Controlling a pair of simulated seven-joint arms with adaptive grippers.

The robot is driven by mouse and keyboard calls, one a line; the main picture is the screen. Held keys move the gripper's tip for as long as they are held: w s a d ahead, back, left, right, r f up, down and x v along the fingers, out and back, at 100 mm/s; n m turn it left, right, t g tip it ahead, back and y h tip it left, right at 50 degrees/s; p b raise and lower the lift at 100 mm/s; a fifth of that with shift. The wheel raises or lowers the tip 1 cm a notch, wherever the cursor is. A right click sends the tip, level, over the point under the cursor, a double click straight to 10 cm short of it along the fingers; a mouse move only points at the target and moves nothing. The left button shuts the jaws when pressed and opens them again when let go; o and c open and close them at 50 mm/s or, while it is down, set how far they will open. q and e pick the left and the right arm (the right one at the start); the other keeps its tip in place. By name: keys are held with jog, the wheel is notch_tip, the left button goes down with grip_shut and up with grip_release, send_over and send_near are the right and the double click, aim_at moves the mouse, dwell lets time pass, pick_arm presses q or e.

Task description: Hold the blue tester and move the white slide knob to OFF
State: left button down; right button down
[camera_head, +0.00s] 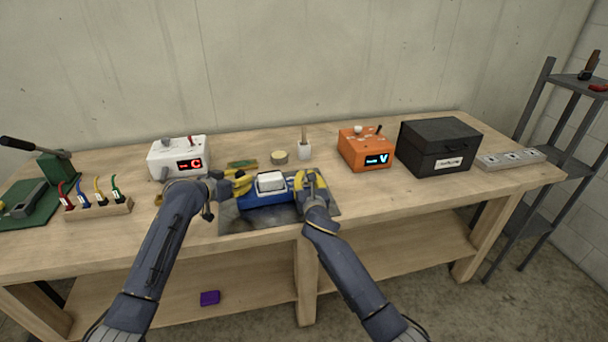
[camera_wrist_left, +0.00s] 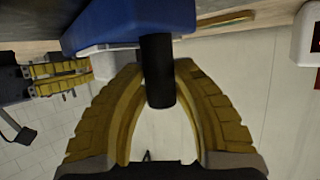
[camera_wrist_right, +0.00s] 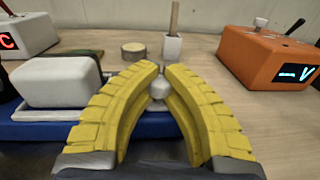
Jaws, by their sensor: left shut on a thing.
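The blue tester (camera_head: 262,201), with a white block (camera_head: 270,182) on top, is over a dark mat on the bench. My left gripper (camera_head: 247,184) is at its left end. In the left wrist view my left gripper (camera_wrist_left: 159,75) is shut on the tester's black handle (camera_wrist_left: 157,72), below its blue body (camera_wrist_left: 120,22). My right gripper (camera_head: 298,182) is at the tester's right end. In the right wrist view my right gripper (camera_wrist_right: 160,70) has its yellow fingers on either side of the small pale slide knob (camera_wrist_right: 159,88). Contact with the knob is unclear. OFF markings are not readable.
A white box with a red display (camera_head: 180,157) stands behind left, an orange box (camera_head: 364,149) behind right. The dark mat (camera_head: 236,222) lies near the bench's front edge.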

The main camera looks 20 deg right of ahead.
jog(key=shift+r, duration=0.15)
jog(key=c, duration=1.2)
grip_release()
jog(key=shift+c, duration=0.2)
jog(key=s, duration=0.8)
jog(key=s+a, duration=0.1)
jog(key=s, duration=0.3)
jog(key=shift+o, duration=0.2)
